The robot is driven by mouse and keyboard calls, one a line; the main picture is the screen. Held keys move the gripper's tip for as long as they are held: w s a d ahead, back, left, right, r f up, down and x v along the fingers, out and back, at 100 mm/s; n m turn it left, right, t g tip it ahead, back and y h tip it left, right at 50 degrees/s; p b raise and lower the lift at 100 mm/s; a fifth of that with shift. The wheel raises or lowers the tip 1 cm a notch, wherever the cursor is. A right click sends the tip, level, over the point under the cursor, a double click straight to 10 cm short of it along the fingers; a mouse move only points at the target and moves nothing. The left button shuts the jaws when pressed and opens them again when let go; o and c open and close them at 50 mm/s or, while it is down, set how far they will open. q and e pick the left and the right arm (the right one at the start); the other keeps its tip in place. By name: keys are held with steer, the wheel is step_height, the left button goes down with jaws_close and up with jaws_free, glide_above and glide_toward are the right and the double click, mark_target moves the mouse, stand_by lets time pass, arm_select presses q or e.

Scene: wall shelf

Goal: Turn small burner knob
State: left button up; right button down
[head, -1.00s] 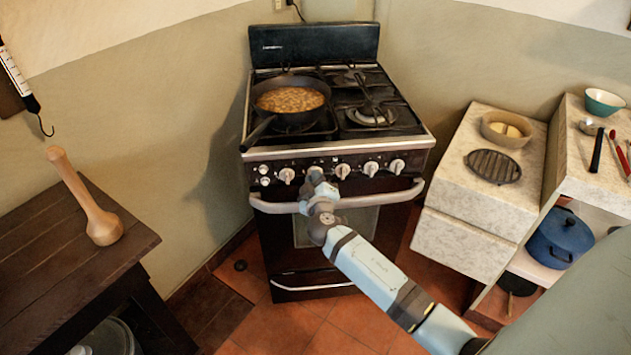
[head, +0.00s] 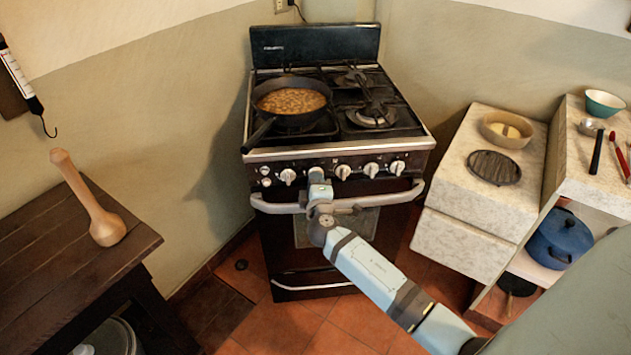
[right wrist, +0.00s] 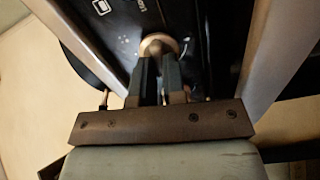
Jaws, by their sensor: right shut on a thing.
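The black stove (head: 335,150) has a row of pale round knobs along its front panel. My right gripper (head: 317,176) is at this panel, in front of a knob left of the middle. In the right wrist view my gripper's two dark fingers (right wrist: 160,64) are shut on a pale metallic knob (right wrist: 158,43). In the head view that knob is hidden behind the gripper. Other knobs show to its left (head: 288,176) and right (head: 343,172). My left gripper is out of view.
A pan of food (head: 290,98) sits on the left burners, its handle toward the front left. The oven handle bar (head: 390,197) runs just below the knobs. A wooden table (head: 75,240) stands at left, a stone counter (head: 470,225) at right.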

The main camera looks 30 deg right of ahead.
stand_by(0.3)
steer(key=c, duration=1.2)
jaws_free()
steer(key=shift+s+a, duration=0.1)
steer(key=shift+s+a+f, duration=0.1)
steer(key=shift+s, duration=0.15)
steer(key=v, duration=1.3)
steer(key=shift+b, duration=0.3)
jaws_close()
